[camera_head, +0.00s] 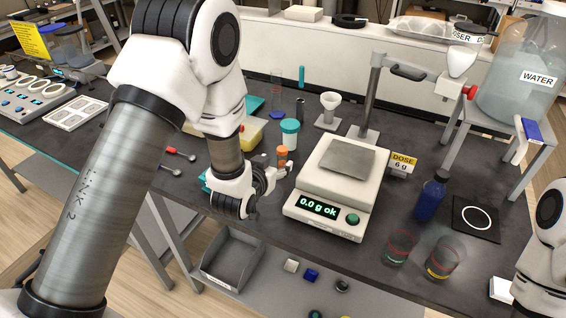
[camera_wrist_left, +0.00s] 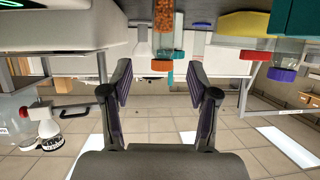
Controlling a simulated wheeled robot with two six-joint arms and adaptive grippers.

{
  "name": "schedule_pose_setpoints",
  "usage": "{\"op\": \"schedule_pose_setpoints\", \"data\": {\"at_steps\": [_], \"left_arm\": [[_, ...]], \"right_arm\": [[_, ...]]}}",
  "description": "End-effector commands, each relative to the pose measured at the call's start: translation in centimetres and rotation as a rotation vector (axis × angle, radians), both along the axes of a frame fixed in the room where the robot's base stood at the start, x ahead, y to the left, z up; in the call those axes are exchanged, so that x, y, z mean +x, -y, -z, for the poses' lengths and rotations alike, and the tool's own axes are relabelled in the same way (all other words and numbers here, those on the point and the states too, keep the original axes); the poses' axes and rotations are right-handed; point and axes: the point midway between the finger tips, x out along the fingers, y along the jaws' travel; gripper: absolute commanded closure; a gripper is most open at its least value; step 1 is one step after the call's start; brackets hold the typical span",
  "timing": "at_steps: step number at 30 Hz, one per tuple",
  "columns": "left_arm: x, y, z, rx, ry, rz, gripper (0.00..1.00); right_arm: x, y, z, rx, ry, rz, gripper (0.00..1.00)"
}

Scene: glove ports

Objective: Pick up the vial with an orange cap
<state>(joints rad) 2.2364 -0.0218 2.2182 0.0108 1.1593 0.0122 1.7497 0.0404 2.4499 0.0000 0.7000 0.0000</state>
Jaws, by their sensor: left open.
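The vial with an orange cap (camera_head: 282,152) stands on the dark bench, just left of the balance. In the left wrist view, which shows the bench upside down, the vial (camera_wrist_left: 164,14) has orange contents and its orange cap (camera_wrist_left: 162,66) points down the picture. My left gripper (camera_head: 280,172) is open and empty, beside the vial on its near side. In the left wrist view the cap lies across the gap between the two fingertips, farther off, with no contact visible. My right gripper is out of view; only part of my right arm shows at the right edge.
The balance (camera_head: 328,192), reading 0.0 g, is close to the right of my left gripper. A funnel stand (camera_head: 329,110) is farther back.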

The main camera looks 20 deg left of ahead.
Motion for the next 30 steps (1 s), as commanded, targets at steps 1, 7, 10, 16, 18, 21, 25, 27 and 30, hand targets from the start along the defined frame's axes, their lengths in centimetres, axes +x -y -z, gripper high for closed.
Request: {"op": "schedule_pose_setpoints", "data": {"at_steps": [1,7,10,16,18,21,25,27,30], "left_arm": [[0.6,-0.1,0.1,-0.002,0.000,-0.003,0.40],[3.1,-0.1,1.3,-0.002,-0.001,-0.003,0.40],[4.8,-0.1,2.2,-0.002,0.000,-0.003,0.40],[6.4,-0.1,3.1,-0.002,0.001,-0.003,0.40],[6.4,-0.1,3.1,-0.002,0.001,-0.003,0.40],[6.4,-0.1,3.1,-0.002,0.001,-0.003,0.54],[6.4,-0.1,3.1,-0.002,0.000,-0.003,1.00],[6.4,-0.1,3.1,-0.002,0.000,-0.003,1.00],[6.4,-0.1,3.1,-0.002,0.001,-0.003,1.00]], "right_arm": [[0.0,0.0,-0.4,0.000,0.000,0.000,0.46],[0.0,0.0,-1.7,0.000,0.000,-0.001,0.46],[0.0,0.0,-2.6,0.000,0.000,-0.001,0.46],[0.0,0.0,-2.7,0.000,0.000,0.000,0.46],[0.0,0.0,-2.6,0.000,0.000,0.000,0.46],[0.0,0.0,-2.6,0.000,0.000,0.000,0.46],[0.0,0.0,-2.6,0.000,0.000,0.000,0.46],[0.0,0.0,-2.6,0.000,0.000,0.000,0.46],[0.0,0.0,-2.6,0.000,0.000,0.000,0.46]]}}
